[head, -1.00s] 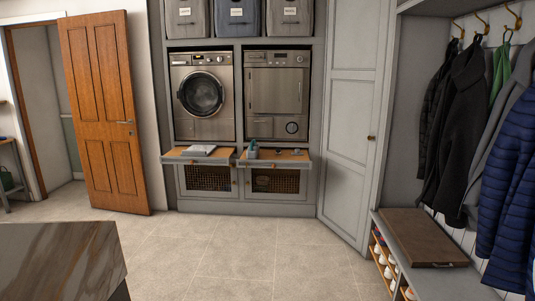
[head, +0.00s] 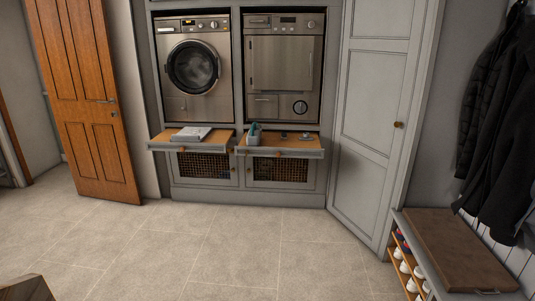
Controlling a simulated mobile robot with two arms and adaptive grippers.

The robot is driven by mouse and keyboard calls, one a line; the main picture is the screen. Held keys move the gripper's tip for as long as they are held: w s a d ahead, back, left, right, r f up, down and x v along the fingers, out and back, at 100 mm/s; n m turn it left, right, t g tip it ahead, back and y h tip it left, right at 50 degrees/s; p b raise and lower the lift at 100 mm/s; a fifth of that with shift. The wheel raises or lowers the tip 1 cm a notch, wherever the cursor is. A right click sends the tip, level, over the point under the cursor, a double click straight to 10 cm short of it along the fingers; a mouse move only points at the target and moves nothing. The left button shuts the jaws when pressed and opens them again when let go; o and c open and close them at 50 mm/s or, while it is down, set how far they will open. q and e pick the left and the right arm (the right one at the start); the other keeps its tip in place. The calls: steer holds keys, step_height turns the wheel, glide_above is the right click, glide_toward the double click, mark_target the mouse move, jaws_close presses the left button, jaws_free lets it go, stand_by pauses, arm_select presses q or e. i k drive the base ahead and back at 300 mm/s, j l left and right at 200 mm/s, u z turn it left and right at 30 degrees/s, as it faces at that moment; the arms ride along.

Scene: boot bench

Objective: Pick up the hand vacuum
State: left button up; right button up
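A small upright teal and grey object (head: 254,134), which looks like the hand vacuum, stands on the right pull-out shelf (head: 290,154) below the right-hand machine. It is too small to make out its shape well. Neither of my grippers shows in the head view, and the shelf is still some distance ahead across the floor.
Small dark items (head: 304,137) lie on the same shelf. A folded grey-white cloth or paper (head: 191,133) lies on the left pull-out shelf (head: 170,144). A bench (head: 460,250) over a shoe rack stands right, a wooden door (head: 85,100) left. The tiled floor (head: 200,235) between is clear.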

mark_target(253, 136)
steer(key=i, duration=4.1)
